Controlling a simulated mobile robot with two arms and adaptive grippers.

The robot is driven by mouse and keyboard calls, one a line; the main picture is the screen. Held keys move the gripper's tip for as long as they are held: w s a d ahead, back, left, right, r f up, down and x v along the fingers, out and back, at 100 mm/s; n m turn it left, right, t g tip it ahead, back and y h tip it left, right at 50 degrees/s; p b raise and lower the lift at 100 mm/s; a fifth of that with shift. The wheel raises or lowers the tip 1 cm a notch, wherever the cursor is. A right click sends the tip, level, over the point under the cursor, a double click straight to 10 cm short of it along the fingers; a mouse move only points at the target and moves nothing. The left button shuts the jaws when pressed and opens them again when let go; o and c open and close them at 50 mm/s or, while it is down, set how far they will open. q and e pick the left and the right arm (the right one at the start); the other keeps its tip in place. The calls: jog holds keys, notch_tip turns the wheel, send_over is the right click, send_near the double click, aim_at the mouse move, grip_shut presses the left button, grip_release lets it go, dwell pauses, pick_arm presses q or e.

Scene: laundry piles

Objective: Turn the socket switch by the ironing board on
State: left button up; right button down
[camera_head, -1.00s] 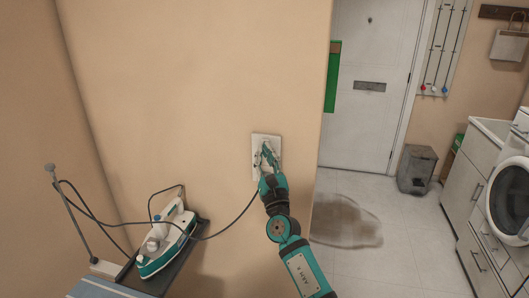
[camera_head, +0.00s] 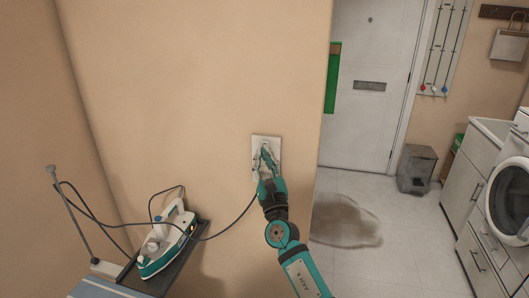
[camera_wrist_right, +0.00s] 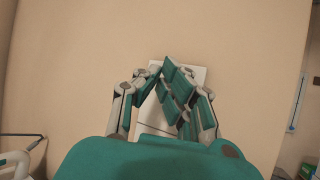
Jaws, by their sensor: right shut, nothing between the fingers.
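The white socket plate (camera_head: 259,140) is on the beige wall, above and right of the ironing board (camera_head: 100,289). My right gripper (camera_head: 266,150) is shut and empty, with its fingertips in front of the plate. In the right wrist view the shut fingers (camera_wrist_right: 166,72) cover much of the plate (camera_wrist_right: 200,74). The switch is hidden behind the fingers, so its position cannot be told. I cannot tell whether the fingertips touch the plate. My left gripper is not in view.
A teal and white iron (camera_head: 168,242) rests on the board's end tray. Its dark cable (camera_head: 225,228) runs to the socket area beside my right gripper. The wall ends right of the socket; beyond are a white door (camera_head: 362,130) and a washing machine (camera_head: 508,205).

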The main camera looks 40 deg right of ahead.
jog(key=s+a, duration=0.1)
jog(key=s+a+p, duration=0.2)
jog(key=shift+s+a+r, duration=0.15)
jog(key=shift+a+r, duration=0.15)
jog(key=shift+a, duration=0.1)
jog(key=shift+f, duration=0.1)
dwell(0.4)
